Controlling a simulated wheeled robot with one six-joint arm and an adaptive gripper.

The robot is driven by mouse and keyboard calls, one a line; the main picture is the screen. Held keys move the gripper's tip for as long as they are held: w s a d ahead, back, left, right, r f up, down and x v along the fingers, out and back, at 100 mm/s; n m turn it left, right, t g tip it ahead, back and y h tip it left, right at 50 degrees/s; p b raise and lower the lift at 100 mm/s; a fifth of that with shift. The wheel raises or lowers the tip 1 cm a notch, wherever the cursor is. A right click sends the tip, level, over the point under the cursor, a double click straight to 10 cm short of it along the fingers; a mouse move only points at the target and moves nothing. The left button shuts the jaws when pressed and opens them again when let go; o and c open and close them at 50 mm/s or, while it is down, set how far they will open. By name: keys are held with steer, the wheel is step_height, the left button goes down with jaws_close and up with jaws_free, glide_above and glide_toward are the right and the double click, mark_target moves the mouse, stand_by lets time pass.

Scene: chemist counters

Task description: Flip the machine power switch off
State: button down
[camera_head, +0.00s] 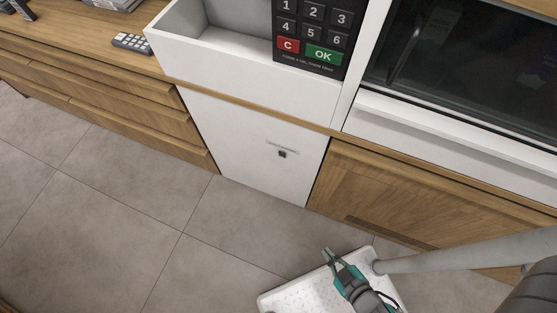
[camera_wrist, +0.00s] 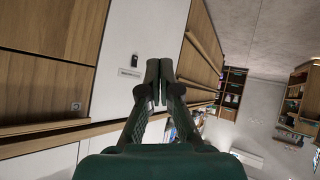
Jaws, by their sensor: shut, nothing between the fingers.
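The power switch (camera_head: 282,155) is a small dark rocker on the lower white front panel (camera_head: 250,140) of the machine, with a thin label (camera_head: 283,147) above it. Its exact position, on or off, is too small to tell. In the wrist view the switch (camera_wrist: 135,59) shows left of my fingertips, with its label (camera_wrist: 129,72) below it. My gripper (camera_head: 328,255) is shut and empty. In the head view it is below and right of the switch, apart from the panel. In the wrist view the fingers (camera_wrist: 159,68) are together in front of the white panel.
A keypad (camera_head: 312,30) and an open white bin (camera_head: 215,40) are above the panel. Wooden drawers (camera_head: 120,110) stand at left, a wooden cabinet (camera_head: 400,190) at right. A remote-like device (camera_head: 132,43) lies on the left counter. The tiled floor (camera_head: 110,210) at left is clear.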

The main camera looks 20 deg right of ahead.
mark_target(281, 154)
steer(key=w+d+f+n+g+h, duration=0.1)
steer(key=w+d+f+n+h, duration=0.15)
steer(key=w+f, duration=0.5)
steer(key=w+d+f+n+g+h, duration=0.15)
steer(key=w+f+h, duration=0.25)
steer(key=f, duration=0.6)
steer(key=w+a+r+t+h, duration=0.6)
steer(key=w+a+r+h, duration=0.2)
steer(key=w+a+r, duration=0.3)
steer(key=w+a, duration=0.2)
steer(key=a, duration=0.2)
steer(key=shift+r, duration=0.35)
steer(key=shift+w, duration=0.1)
steer(key=x, duration=1.3)
steer(key=shift+w+d, duration=0.2)
steer(key=shift+d, duration=0.15)
